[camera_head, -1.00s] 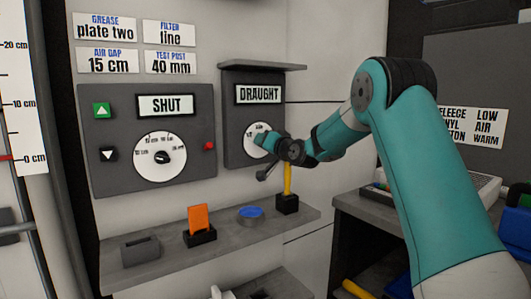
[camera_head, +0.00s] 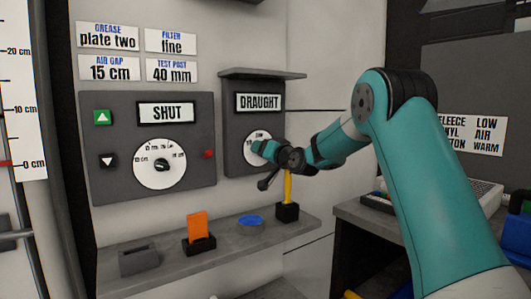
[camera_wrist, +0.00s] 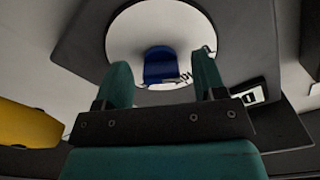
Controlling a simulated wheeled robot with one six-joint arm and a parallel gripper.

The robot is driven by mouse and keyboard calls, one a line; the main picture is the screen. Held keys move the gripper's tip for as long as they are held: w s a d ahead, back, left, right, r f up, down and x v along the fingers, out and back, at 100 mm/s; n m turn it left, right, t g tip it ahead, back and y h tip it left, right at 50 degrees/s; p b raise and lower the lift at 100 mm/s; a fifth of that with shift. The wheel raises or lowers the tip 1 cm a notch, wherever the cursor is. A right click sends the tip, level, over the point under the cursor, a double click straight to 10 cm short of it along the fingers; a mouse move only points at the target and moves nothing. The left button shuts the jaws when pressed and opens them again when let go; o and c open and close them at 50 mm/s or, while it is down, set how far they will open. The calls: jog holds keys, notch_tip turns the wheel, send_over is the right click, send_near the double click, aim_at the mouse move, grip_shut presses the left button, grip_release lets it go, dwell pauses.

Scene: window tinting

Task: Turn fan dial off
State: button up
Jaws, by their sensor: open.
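The fan dial is a white round face (camera_head: 255,141) on the grey panel marked DRAUGHT (camera_head: 240,160). My arm's end covers much of it in the head view. In the wrist view the white dial face (camera_wrist: 190,22) fills the top middle, with a blue knob (camera_wrist: 160,64) at its lower part. My gripper (camera_wrist: 160,82) is open, with one green finger on each side of the blue knob. I cannot tell whether the fingers touch it. The dial's marks are mostly hidden or too small to read.
Below, a shelf (camera_head: 215,262) bears an orange card in a black holder (camera_head: 198,230), a blue round thing (camera_head: 250,221) and a yellow post (camera_head: 288,186) close under my gripper.

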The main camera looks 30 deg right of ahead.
jog(key=s+b, duration=0.3)
jog(key=s, duration=1.4)
jog(key=shift+s+d, duration=0.25)
jog(key=shift+d, duration=0.1)
jog(key=s+a+f+n+g+y, duration=0.3)
jog(key=a+f+g, duration=0.1)
jog(key=a, duration=0.6)
jog(key=s+a+f+n+g+y, duration=0.3)
jog(key=a, duration=0.8)
jog(key=s+a+f+n+g+h, duration=0.1)
jog(key=s+a+f+n+g, duration=0.2)
jog(key=s, duration=0.4)
jog(key=s+a+f+n+g, duration=0.1)
jog(key=s+a+f+g, duration=0.2)
jog(key=s, duration=0.5)
jog(key=s+a+f+n+g+h, duration=0.1)
jog(key=s+a+f+n+g, duration=0.15)
jog(key=s+g, duration=0.35)
notch_tip(320, 180, up, 17)
jog(key=s+t+p, duration=0.1)
jog(key=p, duration=1.5)
jog(key=shift+s+p, duration=0.3)
jog(key=shift+p, duration=0.05)
